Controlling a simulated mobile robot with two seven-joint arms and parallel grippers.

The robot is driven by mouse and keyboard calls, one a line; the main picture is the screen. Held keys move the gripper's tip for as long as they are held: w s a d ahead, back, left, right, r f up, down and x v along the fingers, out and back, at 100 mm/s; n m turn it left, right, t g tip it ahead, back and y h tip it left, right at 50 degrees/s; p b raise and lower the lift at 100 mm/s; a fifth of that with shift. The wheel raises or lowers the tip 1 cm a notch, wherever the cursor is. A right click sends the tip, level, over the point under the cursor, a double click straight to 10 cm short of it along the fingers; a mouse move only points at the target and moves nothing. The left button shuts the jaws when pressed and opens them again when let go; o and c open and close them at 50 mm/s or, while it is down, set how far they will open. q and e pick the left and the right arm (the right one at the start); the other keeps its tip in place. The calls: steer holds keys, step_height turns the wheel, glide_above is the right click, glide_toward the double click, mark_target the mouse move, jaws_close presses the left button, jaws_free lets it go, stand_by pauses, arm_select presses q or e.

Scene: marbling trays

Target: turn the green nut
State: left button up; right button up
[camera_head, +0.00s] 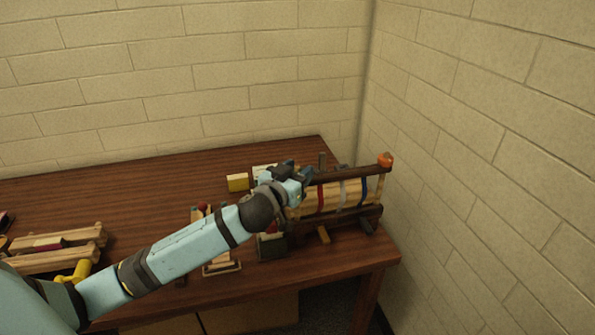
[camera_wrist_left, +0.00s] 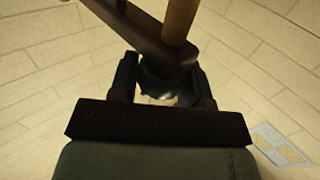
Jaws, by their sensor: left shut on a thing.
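A wooden frame with a dark bar (camera_head: 350,172) stands near the table's right end. An orange nut (camera_head: 385,160) caps its right end. My left gripper (camera_head: 288,172) is at the other end of the bar. In the left wrist view (camera_wrist_left: 160,85) its fingers are shut on a dark round piece where the bar meets a wooden post (camera_wrist_left: 180,22). This matches the place of the green nut, but its colour is too dark to make out there. The gripper hides it in the head view. My right gripper is not in view.
Red, white and blue bands wrap the pale wood (camera_head: 335,197) in the frame. A yellow block (camera_head: 237,182) lies behind my left arm. Wooden pieces (camera_head: 55,240) and a yellow object (camera_head: 75,273) lie at the left. The brick wall (camera_head: 480,150) is close on the right.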

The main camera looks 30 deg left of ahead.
arm_select(q)
steer(key=shift+h, duration=0.3)
steer(key=m+h+p, duration=0.1)
steer(key=m+h, duration=0.1)
steer(key=m+g+h+p, duration=0.1)
steer(key=h+p, duration=0.1)
steer(key=h, duration=0.1)
steer(key=m+h+p, duration=0.1)
steer(key=m+h, duration=0.1)
steer(key=h, duration=0.1)
steer(key=shift+a+r+m+g+p, duration=0.15)
steer(key=shift+r+m+g+p, duration=0.15)
steer(key=shift+p, duration=0.05)
steer(key=m+g+h+p, duration=0.2)
steer(key=m+g+h, duration=0.1)
steer(key=h, duration=0.1)
steer(key=shift+w+m+h, duration=0.1)
steer(key=shift+m+h, duration=0.2)
steer(key=shift+m, duration=0.1)
steer(key=m+g+h+p, duration=0.1)
steer(key=m+g+h, duration=0.1)
steer(key=g, duration=0.1)
steer(key=shift+f+h, duration=0.15)
steer(key=shift+h, duration=0.25)
steer(key=shift+f+m+g+h, duration=0.15)
steer(key=shift+m+g+h, duration=0.65)
steer(key=shift+m+g, duration=0.6)
steer(key=shift+g, duration=0.6)
steer(key=shift+m+g+h, duration=0.3)
